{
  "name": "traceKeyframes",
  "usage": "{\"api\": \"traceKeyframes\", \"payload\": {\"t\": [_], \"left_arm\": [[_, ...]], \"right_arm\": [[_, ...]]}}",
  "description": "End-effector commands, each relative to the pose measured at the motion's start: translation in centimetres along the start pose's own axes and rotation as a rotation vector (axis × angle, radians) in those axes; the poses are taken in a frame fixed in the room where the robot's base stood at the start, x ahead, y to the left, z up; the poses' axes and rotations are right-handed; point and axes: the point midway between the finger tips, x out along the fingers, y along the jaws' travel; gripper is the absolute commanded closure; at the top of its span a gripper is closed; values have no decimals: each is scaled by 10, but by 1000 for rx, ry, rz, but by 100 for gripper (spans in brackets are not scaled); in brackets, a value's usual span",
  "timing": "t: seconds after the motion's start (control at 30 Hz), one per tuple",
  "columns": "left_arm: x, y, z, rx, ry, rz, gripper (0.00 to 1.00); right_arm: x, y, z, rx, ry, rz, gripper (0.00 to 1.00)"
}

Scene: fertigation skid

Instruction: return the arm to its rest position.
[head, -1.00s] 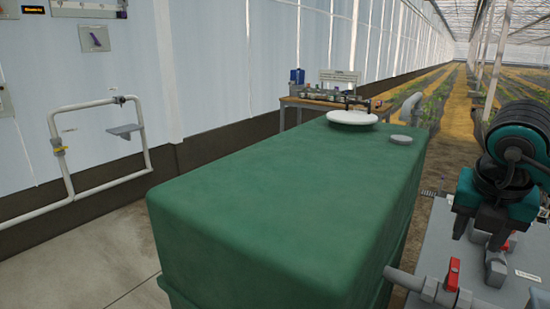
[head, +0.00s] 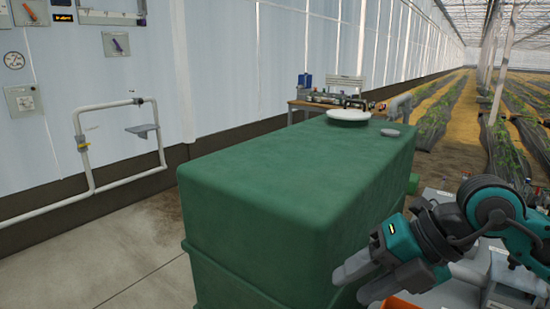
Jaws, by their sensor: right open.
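My right arm comes in from the right edge, teal and black. Its right gripper (head: 362,281) is at the lower right, pointing left and down, beside the near right side of the green tank. Its two grey fingers are apart and nothing shows between them. My left gripper is not in view.
The big green tank (head: 290,165) fills the middle, with a white lid (head: 348,115) and a grey cap (head: 391,133) on top. An orange thing (head: 398,302) shows below my right gripper. A pipe frame (head: 88,160) runs along the left wall. The concrete floor (head: 120,255) at left is clear.

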Motion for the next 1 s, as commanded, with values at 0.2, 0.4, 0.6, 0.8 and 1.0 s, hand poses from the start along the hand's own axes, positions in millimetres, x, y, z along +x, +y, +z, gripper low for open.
{"api": "traceKeyframes", "payload": {"t": [0.2,0.4,0.6,0.8,1.0], "left_arm": [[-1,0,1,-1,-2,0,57],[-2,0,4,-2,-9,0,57],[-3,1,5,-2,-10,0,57],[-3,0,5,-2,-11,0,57],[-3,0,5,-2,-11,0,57]], "right_arm": [[9,96,-47,30,127,623,55],[-31,141,-38,260,67,1129,55],[-65,120,9,669,-147,1471,55],[-56,35,49,1205,-452,1545,55],[-5,-78,34,1776,-749,1294,55]]}}
